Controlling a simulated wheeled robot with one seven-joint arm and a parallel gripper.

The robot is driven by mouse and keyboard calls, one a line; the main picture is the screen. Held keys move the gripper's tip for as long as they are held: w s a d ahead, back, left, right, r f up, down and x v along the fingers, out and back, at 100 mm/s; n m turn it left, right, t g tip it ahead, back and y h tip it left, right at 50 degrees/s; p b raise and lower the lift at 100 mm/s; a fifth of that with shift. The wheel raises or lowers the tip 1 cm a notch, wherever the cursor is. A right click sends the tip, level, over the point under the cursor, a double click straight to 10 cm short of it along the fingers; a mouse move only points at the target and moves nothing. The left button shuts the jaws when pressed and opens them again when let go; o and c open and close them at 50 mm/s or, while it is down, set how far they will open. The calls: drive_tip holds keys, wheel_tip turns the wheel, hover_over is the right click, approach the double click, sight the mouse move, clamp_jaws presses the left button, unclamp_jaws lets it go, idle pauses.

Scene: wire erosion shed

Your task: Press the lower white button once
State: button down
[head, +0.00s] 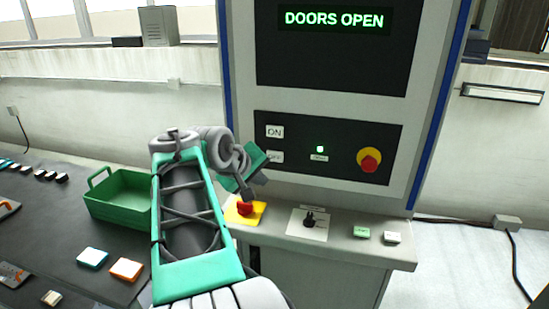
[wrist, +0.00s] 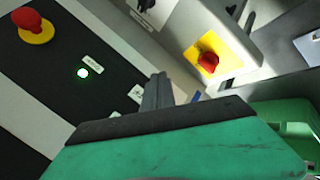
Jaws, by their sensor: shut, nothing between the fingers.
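The lower white button (head: 276,157), marked OFF, sits on the black control panel below the white ON button (head: 275,132). My gripper (head: 262,176) is just left of the OFF button in the head view and covers its left edge. In the wrist view, the shut, empty fingers (wrist: 158,80) point towards the panel, and a white button, seemingly OFF, (wrist: 136,93) shows partly beside them. I cannot tell whether the fingertips touch the panel.
A lit green lamp (head: 320,149) and a red knob on yellow (head: 369,160) are on the panel. Below, the ledge holds a red switch on a yellow plate (head: 245,209), a black rotary knob (head: 309,219) and small green (head: 361,233) and white (head: 391,237) blocks. The display (head: 334,19) reads DOORS OPEN.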

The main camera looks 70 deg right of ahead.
drive_tip(key=w+d+p, duration=0.1)
drive_tip(key=d+p, duration=0.1)
drive_tip(key=d, duration=0.6)
drive_tip(key=shift+w+d, duration=0.25)
drive_tip(key=shift+d, duration=0.1)
idle(1.7)
drive_tip(key=shift+d, duration=0.4)
drive_tip(key=shift+w+d+p, duration=0.1)
drive_tip(key=shift+d+p, duration=0.25)
drive_tip(key=shift+p, duration=0.05)
idle(0.4)
drive_tip(key=shift+a, duration=0.75)
drive_tip(key=shift+s+a+b, duration=0.25)
drive_tip(key=shift+a+b, duration=0.15)
drive_tip(key=shift+a, duration=0.85)
drive_tip(key=shift+s+a+b, duration=0.25)
drive_tip(key=shift+a+b, duration=0.15)
drive_tip(key=shift+a, duration=0.85)
